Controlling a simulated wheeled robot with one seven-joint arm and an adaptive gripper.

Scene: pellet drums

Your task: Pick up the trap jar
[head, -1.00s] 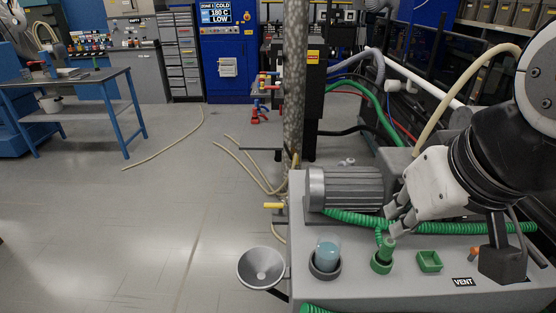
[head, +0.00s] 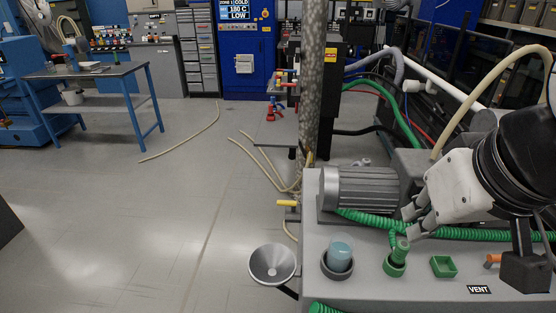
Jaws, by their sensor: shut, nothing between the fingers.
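The likely trap jar (head: 339,253) is a blue-teal, see-through jar with a rounded top. It stands upright in a dark grey ring holder (head: 337,272) on the grey bench top in the head view. My gripper (head: 411,224) is to the right of the jar and higher in the picture, apart from it. Its fingers point down and left, close to a green knobbed fitting (head: 398,251); I cannot tell whether they touch it. My gripper is shut and empty.
A grey finned motor (head: 360,188) and green ribbed hose (head: 470,234) lie behind the holders. A green square tray (head: 443,267) sits to the right. A metal funnel (head: 272,264) hangs off the bench's left side. Open floor (head: 150,220) lies to the left.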

